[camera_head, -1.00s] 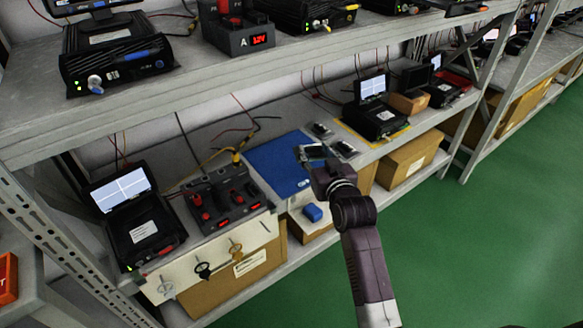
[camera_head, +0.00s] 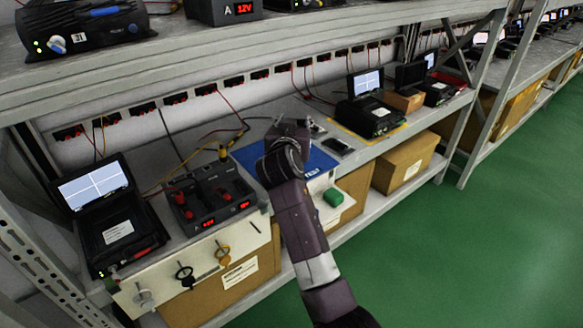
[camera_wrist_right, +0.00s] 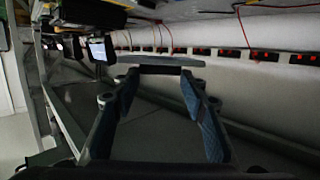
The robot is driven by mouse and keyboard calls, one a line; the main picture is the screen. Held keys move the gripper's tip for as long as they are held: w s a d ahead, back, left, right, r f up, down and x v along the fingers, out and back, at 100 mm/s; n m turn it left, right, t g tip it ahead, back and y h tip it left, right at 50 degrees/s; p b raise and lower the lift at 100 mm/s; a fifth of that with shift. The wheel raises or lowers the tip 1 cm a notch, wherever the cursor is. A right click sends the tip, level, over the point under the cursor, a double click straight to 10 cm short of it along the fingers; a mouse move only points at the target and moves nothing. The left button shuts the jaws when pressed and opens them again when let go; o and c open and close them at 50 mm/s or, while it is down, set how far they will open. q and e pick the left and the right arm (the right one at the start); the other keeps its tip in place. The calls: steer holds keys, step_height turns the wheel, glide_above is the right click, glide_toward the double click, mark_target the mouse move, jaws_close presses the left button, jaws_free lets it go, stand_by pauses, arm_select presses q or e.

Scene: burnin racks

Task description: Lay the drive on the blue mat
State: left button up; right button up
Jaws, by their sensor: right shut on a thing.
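The blue mat (camera_head: 318,162) lies on the middle shelf, right of the black test unit with red knobs; my right arm covers part of it. My right gripper (camera_head: 288,126) is above the mat's back part. In the right wrist view a thin, flat grey piece, seen edge-on, sits across the fingertips; I take it to be the drive (camera_wrist_right: 160,60). The gripper is shut on it, and it is held in the air. In the head view the gripper mostly hides it. My left gripper is not in view.
The test unit (camera_head: 207,198) and an open-screen case (camera_head: 122,233) stand left of the mat. Small dark flat items (camera_head: 338,146) lie right of it. The upper shelf (camera_head: 200,62) overhangs the back.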

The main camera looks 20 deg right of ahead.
step_height(320, 180, down, 9)
steer(key=shift+b, duration=0.9)
step_height(320, 180, down, 6)
steer(key=shift+r+b, duration=0.25)
steer(key=shift+b, duration=0.5)
steer(key=o, duration=1.2)
steer(key=shift+c, duration=0.2)
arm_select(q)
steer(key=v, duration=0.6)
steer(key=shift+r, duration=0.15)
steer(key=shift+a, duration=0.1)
